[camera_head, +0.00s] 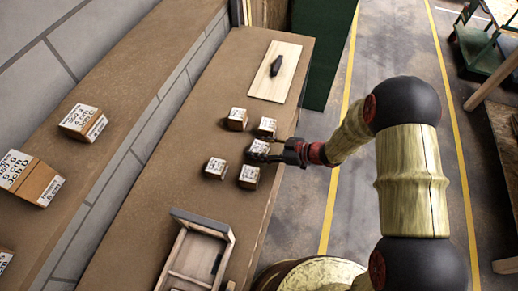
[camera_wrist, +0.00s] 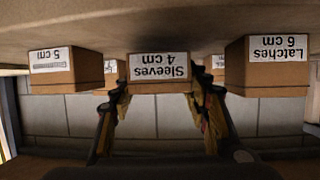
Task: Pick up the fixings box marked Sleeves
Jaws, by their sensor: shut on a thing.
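The Sleeves box (camera_wrist: 160,72) is a small brown box with a white label reading "Sleeves 4 cm", upside down in the wrist view. My gripper (camera_wrist: 160,108) has one finger on each side of it and is shut on it. In the head view my gripper (camera_head: 264,157) reaches in from the right over the bench, at a small box (camera_head: 259,147) in the middle of a group; its label is too small to read there. I cannot tell whether the box is clear of the bench top.
A Latches 6 cm box (camera_wrist: 265,65) and a 5 cm box (camera_wrist: 52,70) flank it. Several small boxes (camera_head: 216,168) stand close by on the bench (camera_head: 170,185). A wooden crate (camera_head: 197,255) is at the front; a board (camera_head: 275,82) with a dark tool lies at the back.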

